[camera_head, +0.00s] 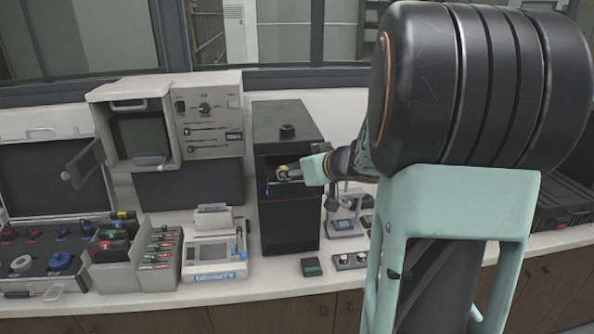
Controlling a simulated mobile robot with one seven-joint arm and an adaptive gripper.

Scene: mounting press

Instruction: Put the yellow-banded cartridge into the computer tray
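The black computer tower (287,222) stands on the counter with an opening high on its front. My gripper (287,173) reaches into this opening from the right. A small grey and yellowish piece (290,169) shows at the fingertips, inside the opening. It may be the yellow-banded cartridge, but it is too small to tell. The tray itself cannot be made out clearly behind the fingers. I cannot tell whether the fingers are closed on the piece or apart from it.
A grey rack (155,276) holds several cartridges left of a label device (213,259). An open case (40,262) with tools lies at far left. A small stand (345,225) is right of the tower. A green-topped block (311,266) lies in front.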

